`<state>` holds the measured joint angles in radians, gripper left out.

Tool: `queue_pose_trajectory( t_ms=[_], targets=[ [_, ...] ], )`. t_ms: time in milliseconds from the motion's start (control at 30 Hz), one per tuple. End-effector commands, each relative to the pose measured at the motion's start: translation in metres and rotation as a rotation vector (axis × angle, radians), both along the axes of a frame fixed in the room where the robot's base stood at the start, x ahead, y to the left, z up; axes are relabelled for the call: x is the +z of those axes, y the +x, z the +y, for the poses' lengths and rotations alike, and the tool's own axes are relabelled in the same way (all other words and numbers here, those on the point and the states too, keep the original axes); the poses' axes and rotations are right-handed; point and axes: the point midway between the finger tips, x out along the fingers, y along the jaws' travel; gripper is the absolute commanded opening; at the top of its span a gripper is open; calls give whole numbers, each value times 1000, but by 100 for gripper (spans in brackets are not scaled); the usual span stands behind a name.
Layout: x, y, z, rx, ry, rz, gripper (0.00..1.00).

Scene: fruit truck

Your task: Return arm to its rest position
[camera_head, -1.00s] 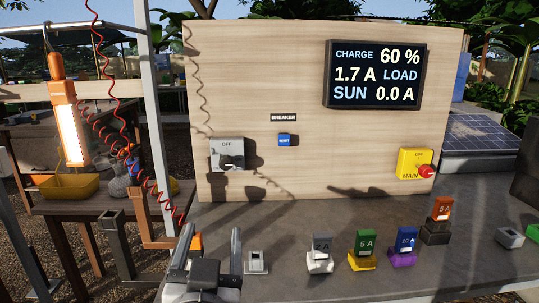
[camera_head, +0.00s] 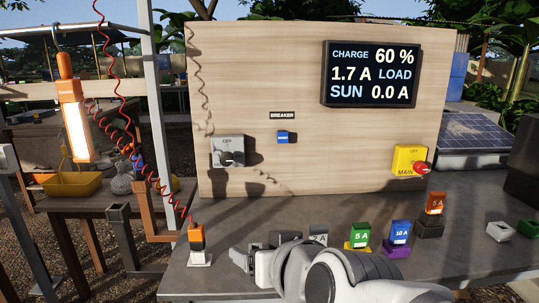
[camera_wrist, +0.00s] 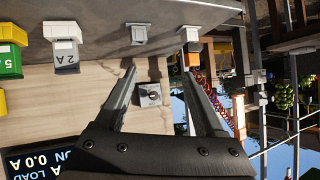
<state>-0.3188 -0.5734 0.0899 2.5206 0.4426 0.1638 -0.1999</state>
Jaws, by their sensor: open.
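My gripper (camera_wrist: 160,80) is open and empty in the wrist view, its two dark fingers spread apart. Between them, farther off, shows the grey switch box (camera_wrist: 149,95) on the wooden board; nothing is gripped. In the head view my white arm lies across the lower middle, over the bench's front edge. It partly hides the grey 2 A block (camera_head: 318,237), which also shows in the wrist view (camera_wrist: 63,42).
Green 5 A (camera_head: 360,236), blue 10 A (camera_head: 400,234) and orange 5 A (camera_head: 435,203) blocks stand on the bench (camera_head: 480,215). An orange-and-white plug (camera_head: 197,240), with a red coiled cord above it, stands left of my arm. The yellow main switch (camera_head: 408,160) is at right.

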Motion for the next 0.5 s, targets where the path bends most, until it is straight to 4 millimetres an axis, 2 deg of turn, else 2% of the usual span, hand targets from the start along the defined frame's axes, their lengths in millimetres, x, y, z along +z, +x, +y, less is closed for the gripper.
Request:
queue_pose_trajectory(
  t_ms=[33,267,433,467,500],
  targets=[
    [-5,-5,-19,-21,-32,46,71],
    [-37,-50,-103,-147,-186,313,71],
    [-52,-99,-164,-299,-278,514,71],
    [-32,-96,-160,-285,-276,507,71],
    [-20,-95,-159,-279,-276,504,71]
  ],
)
